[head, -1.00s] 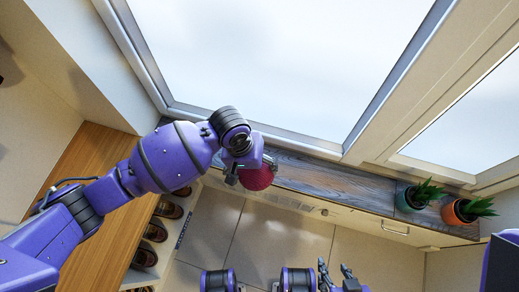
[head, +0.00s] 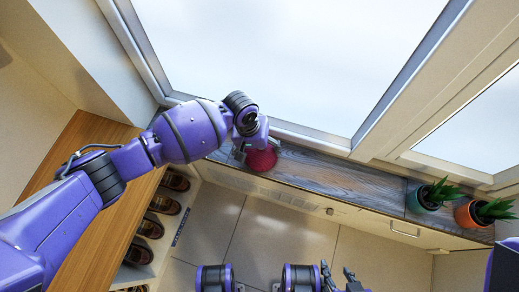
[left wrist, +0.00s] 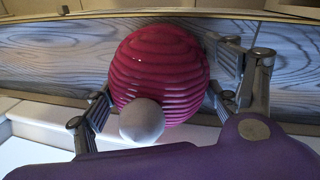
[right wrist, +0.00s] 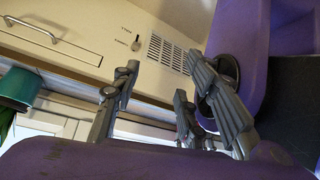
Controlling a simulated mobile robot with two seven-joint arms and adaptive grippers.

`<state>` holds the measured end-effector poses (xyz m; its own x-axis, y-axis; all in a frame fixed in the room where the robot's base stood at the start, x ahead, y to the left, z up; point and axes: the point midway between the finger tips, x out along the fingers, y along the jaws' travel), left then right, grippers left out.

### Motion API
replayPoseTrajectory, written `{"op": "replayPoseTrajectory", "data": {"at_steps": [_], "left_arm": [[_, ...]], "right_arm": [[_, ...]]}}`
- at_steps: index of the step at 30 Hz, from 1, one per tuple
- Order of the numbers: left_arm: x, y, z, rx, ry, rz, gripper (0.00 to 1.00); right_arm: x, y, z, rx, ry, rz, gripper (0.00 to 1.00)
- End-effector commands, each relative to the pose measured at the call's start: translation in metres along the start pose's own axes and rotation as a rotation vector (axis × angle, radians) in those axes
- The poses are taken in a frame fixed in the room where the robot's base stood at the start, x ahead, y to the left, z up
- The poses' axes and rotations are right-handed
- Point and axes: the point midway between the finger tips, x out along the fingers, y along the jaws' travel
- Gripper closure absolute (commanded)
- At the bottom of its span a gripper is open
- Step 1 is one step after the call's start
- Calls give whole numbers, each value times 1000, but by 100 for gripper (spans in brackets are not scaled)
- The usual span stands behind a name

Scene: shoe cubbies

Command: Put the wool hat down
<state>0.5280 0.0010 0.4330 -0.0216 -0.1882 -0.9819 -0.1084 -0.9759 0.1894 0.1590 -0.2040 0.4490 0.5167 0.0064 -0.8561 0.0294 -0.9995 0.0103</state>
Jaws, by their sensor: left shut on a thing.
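The wool hat (head: 262,160) is dark red and ribbed, with a pale pompom in the left wrist view (left wrist: 160,65). My left gripper (head: 247,151) is shut on it, with a finger on either side. The hat is over the grey wooden sill (head: 325,178) below the window, near its left end. I cannot tell whether the hat touches the sill. My right gripper (head: 340,279) is low in the head view, away from the hat. Its fingers (right wrist: 150,105) are apart and empty in the right wrist view.
Two potted plants, one in a teal pot (head: 421,200) and one in an orange pot (head: 468,216), stand at the sill's right end. The sill between hat and plants is clear. A wooden-topped cubby (head: 75,160) with several shoes stands at left.

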Motion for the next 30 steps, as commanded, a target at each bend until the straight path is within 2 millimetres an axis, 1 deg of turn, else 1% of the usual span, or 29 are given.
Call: {"op": "replayPoseTrajectory", "data": {"at_steps": [5,6,10,20,23,26,30], "left_arm": [[0,0,0,0,0,0,46],[1,0,0,-1,0,0,18],[1,0,0,0,1,0,1],[1,0,0,0,1,0,0],[-2,0,0,1,1,0,0],[-14,1,-1,0,3,1,0],[-43,1,-1,0,4,2,0]], "right_arm": [[-2,1,3,0,-7,2,60],[-3,1,5,0,-10,2,60],[-3,2,10,0,-18,3,60],[-3,2,11,0,-21,3,60],[-3,1,11,0,-19,2,60],[-7,1,6,0,-14,2,60],[-16,1,-4,0,-2,2,60]]}}
